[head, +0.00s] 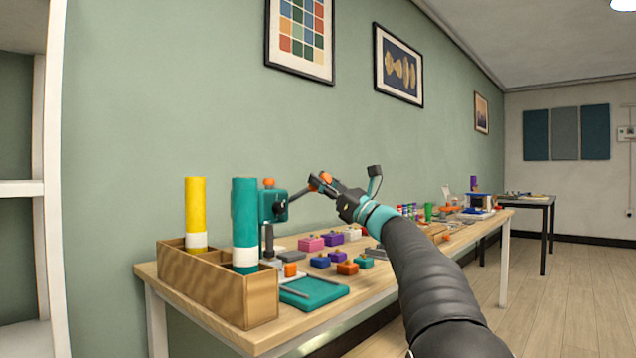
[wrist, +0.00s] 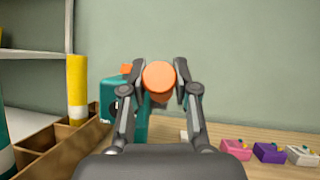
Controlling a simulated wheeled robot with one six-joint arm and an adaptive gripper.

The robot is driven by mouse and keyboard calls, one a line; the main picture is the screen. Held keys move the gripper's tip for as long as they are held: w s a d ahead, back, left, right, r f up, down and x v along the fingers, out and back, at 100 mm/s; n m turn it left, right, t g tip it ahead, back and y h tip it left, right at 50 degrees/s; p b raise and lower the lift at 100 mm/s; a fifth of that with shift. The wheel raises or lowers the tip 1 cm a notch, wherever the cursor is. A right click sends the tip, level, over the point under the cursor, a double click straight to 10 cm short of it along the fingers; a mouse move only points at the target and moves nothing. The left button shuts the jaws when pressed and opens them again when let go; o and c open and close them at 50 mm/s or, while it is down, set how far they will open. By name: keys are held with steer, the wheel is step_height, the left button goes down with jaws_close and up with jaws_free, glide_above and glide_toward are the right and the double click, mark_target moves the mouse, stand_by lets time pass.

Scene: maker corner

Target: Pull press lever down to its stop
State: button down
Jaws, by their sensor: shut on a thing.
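The press (head: 272,206) is teal with an orange knob on top and stands on the wooden bench. Its lever ends in an orange grip, which shows large and round in the wrist view (wrist: 158,77). In the head view the lever (head: 324,180) reaches out to the right of the press head, slanting up. My gripper (wrist: 159,80) has its fingers on both sides of the orange grip and is shut on it. In the head view my gripper (head: 327,181) is above the bench. The teal press head (wrist: 124,106) is partly hidden behind my left finger.
A wooden divided box (head: 205,285) with a yellow roll (head: 195,215) and a teal roll (head: 245,220) stands at the bench's left end. A teal tray (head: 314,292) lies in front of the press. Several small coloured blocks (head: 311,243) lie to its right.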

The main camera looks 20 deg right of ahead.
steer(key=shift+d+r, duration=0.1)
steer(key=c, duration=0.8)
jaws_free()
steer(key=shift+d, duration=0.1)
steer(key=shift+c, duration=0.2)
steer(key=shift+a, duration=0.2)
steer(key=v, duration=1.2)
